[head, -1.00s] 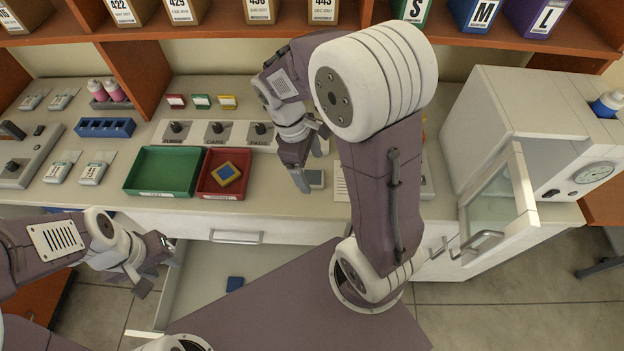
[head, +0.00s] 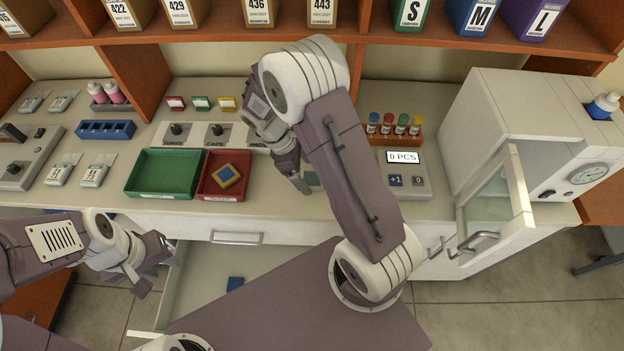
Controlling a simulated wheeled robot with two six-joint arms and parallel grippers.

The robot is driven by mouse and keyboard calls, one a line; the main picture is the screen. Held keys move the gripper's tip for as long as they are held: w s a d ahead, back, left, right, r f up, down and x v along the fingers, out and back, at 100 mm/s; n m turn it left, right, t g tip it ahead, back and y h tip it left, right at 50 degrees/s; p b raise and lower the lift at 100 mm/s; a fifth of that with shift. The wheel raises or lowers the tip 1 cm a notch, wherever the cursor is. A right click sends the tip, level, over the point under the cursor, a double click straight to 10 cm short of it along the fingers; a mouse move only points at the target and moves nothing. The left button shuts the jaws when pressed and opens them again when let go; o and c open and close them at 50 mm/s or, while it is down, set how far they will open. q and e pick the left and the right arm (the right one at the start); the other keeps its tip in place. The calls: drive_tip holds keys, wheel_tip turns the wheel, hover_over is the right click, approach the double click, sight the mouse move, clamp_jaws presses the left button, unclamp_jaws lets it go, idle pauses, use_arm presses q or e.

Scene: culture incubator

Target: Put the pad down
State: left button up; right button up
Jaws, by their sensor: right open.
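A yellow-edged square pad with a blue middle (head: 227,175) lies in the red tray (head: 208,190) on the counter. My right gripper (head: 303,184) points down, open, over the counter to the right of that tray, apart from the pad. A flat grey-green square (head: 312,178) shows on the counter right beside its fingers; I cannot tell whether they touch it. My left gripper (head: 152,266) is open and empty in front of the counter, left of an open drawer (head: 205,270). A small blue square (head: 235,284) lies in the drawer.
A green tray (head: 163,174) stands left of the red one. A vial rack (head: 394,130) and a counter unit reading "0 PCS" (head: 403,180) stand to the right. The incubator (head: 520,130) has its glass door (head: 497,205) open, projecting over the counter edge.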

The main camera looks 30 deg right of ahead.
drive_tip(key=shift+x, duration=1)
drive_tip(key=c, duration=1.6)
drive_tip(key=shift+o, duration=0.2)
wheel_tip(320, 180, up, 4)
drive_tip(key=shift+w+r, duration=0.15)
drive_tip(key=shift+r, duration=0.05)
drive_tip(key=s+d+r, duration=0.5)
drive_tip(key=s+r, duration=0.1)
drive_tip(key=s, duration=0.4)
drive_tip(key=shift+s+d+r, duration=0.2)
drive_tip(key=shift+s+r, duration=0.1)
drive_tip(key=shift+r, duration=0.05)
